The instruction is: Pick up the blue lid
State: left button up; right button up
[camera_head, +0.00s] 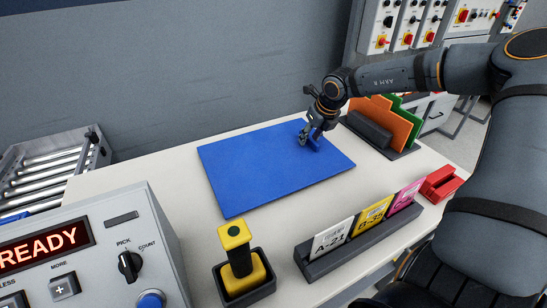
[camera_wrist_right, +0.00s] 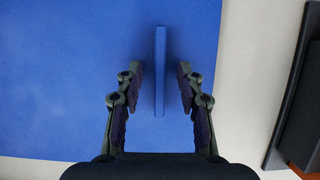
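A large flat blue panel (camera_head: 260,175), which looks like the blue lid, lies on the white table. A narrow upright blue fin (camera_head: 316,144) stands near its far right corner, and it also shows in the right wrist view (camera_wrist_right: 160,70). I cannot tell whether the fin is one piece with the panel. My right gripper (camera_head: 308,136) is over that corner, pointing down. In the right wrist view its open fingers (camera_wrist_right: 160,85) stand on either side of the fin, with a gap on both sides. My left gripper is not in view.
A rack with orange and green plates (camera_head: 393,122) stands right of the panel. A dark holder with tag cards (camera_head: 362,228), a red block (camera_head: 441,183), a yellow-and-black stand (camera_head: 240,260) and a control box (camera_head: 110,250) line the near side. A roller conveyor (camera_head: 50,170) is at left.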

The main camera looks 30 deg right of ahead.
jog(key=shift+f+b, duration=0.25)
jog(key=shift+b, duration=0.25)
grip_shut()
dwell(0.3)
